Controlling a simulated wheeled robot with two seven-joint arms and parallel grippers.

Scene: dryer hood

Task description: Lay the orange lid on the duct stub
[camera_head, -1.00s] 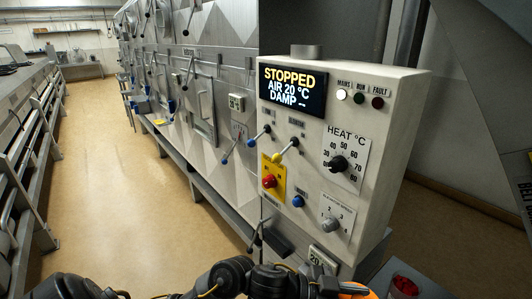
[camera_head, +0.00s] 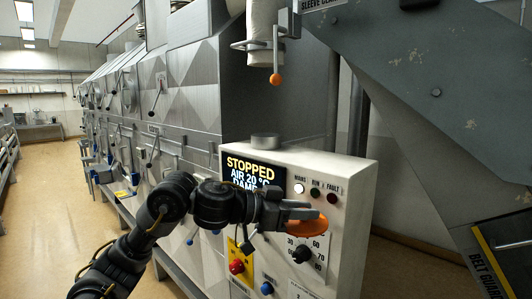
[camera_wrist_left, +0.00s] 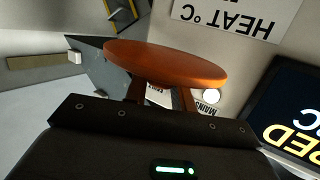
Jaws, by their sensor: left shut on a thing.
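The orange lid (camera_head: 307,228) is a round disc held in my left gripper (camera_head: 300,211), in front of the control box's upper face. In the left wrist view the lid (camera_wrist_left: 165,64) spans the space beyond the fingers (camera_wrist_left: 160,97), which are shut on it. The duct stub (camera_head: 265,140) appears to be the short grey cylinder on top of the control box. The lid is apart from the stub, lower and to its right. My right gripper is not in view.
The control box (camera_head: 352,190) has a display (camera_head: 247,172), lamps and knobs on its front. A white sleeve (camera_head: 262,30) with an orange-knobbed lever (camera_head: 275,78) hangs above the stub. A grey sloping guard (camera_head: 440,80) fills the right. Space directly above the stub looks clear.

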